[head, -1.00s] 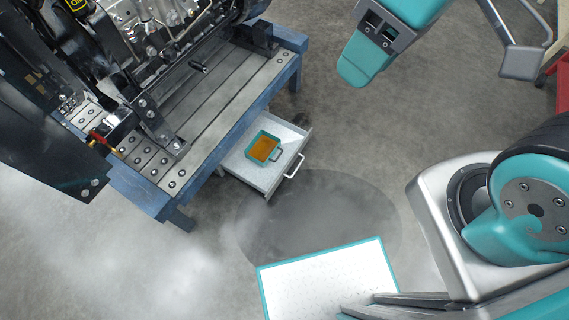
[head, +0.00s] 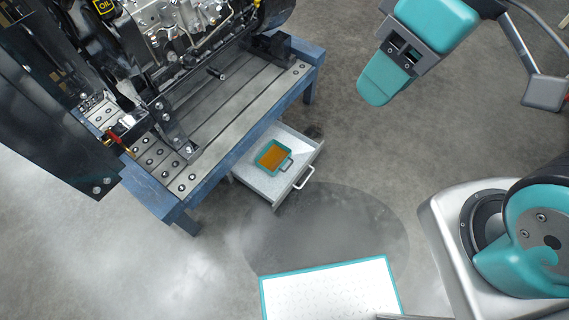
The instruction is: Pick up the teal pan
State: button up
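The teal pan (head: 273,157) is small and rectangular, with a flat orange-brown area inside and a handle on its right side. It sits level in an open drawer (head: 262,186) that sticks out from under the blue workbench. My gripper (head: 378,86) shows at the upper right as a teal end below a grey bracket. It is up and to the right of the pan, apart from it. Its fingers cannot be told apart at this angle, so whether it is open or shut does not show. Nothing is visibly held.
An engine (head: 180,30) stands on the blue-edged workbench (head: 222,125) at the upper left. The drawer has a front handle (head: 304,178). A white tray top with a teal rim (head: 330,262) is at the bottom. Grey floor (head: 345,150) lies clear right of the drawer.

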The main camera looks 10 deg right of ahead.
aim_at(271, 159)
jog(key=u, duration=0.65)
jog(key=i, duration=0.85)
jog(key=u, duration=0.2)
